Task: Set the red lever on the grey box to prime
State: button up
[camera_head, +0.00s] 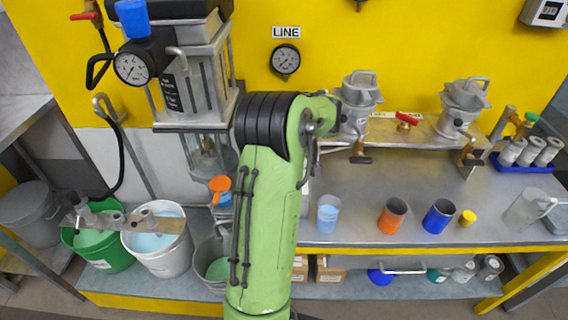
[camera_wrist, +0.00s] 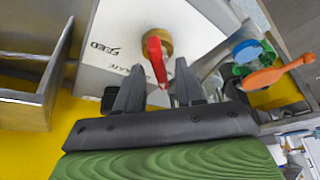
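In the wrist view, a red lever (camera_wrist: 155,58) sits on a round brass hub (camera_wrist: 153,41) on a pale grey box face (camera_wrist: 120,25). The lever points down the picture, toward my gripper. The word FEED is printed to its left, and a word ending in "LATE" is close beside the lever; I see no PRIME label. My gripper (camera_wrist: 159,68) has its two dark fingers apart, one on each side of the lever's end. I cannot tell whether either finger touches it. In the head view my green arm hides the gripper and this lever.
A grey metal frame (camera_wrist: 25,95) is at left. In the head view, cups (camera_head: 392,215) stand on the bench and buckets (camera_head: 160,245) are at left.

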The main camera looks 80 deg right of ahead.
jog(key=p+v, duration=0.5)
jog(key=v, duration=1)
jog(key=shift+r, duration=0.4)
